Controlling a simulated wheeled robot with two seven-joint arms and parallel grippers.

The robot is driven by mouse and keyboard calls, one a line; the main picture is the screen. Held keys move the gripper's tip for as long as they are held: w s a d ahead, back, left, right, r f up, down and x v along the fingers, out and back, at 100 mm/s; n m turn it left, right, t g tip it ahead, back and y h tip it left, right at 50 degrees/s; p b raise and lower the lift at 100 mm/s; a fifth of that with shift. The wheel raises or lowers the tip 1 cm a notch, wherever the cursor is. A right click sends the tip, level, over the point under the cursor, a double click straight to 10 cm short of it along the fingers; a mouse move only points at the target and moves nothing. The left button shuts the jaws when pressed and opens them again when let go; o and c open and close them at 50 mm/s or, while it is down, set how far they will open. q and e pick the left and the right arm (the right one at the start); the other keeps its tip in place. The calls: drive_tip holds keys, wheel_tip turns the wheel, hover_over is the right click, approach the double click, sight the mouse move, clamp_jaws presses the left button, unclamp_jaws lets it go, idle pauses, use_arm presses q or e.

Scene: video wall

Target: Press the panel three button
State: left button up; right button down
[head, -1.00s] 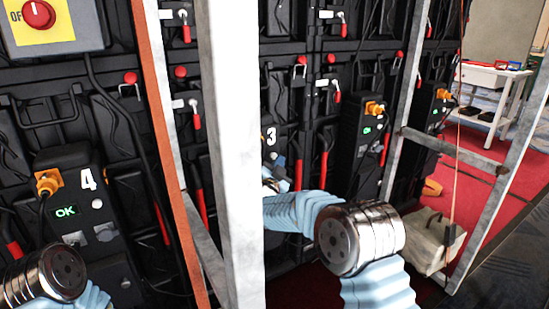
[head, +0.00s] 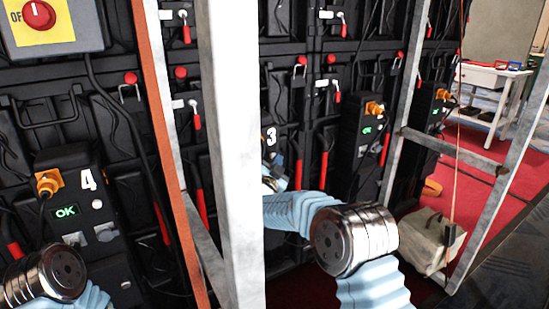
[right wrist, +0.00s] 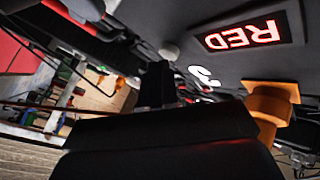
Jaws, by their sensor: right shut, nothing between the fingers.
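Panel three, marked with a white 3 (head: 270,136), stands partly behind the pale post in the head view. In the right wrist view its dark face (right wrist: 215,60) carries a lit RED display (right wrist: 242,35), an orange plug (right wrist: 270,105) and a small pale round button (right wrist: 168,50). My right gripper (right wrist: 160,85) is shut and empty, its tips very close to the button. I cannot tell whether they touch it. In the head view my right gripper (head: 272,180) shows only in part beside the post, below the 3. My left gripper is out of view.
A pale upright post (head: 232,150) and an orange-edged frame (head: 160,130) stand before the wall. Panel four (head: 80,235) shows a green OK at left. A grey bag (head: 428,240) lies on the floor at right, near a metal frame (head: 492,205).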

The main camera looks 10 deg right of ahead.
drive_tip(key=shift+w, duration=0.1)
idle(0.5)
drive_tip(key=shift+s+d+b, duration=0.3)
drive_tip(key=shift+s+b, duration=0.35)
drive_tip(key=shift+s, duration=0.1)
drive_tip(key=shift+s, duration=0.1)
drive_tip(key=s+b, duration=0.1)
drive_tip(key=s+d+b, duration=0.1)
drive_tip(key=s, duration=0.1)
drive_tip(key=s+d+b, duration=0.1)
drive_tip(key=shift+s, duration=0.25)
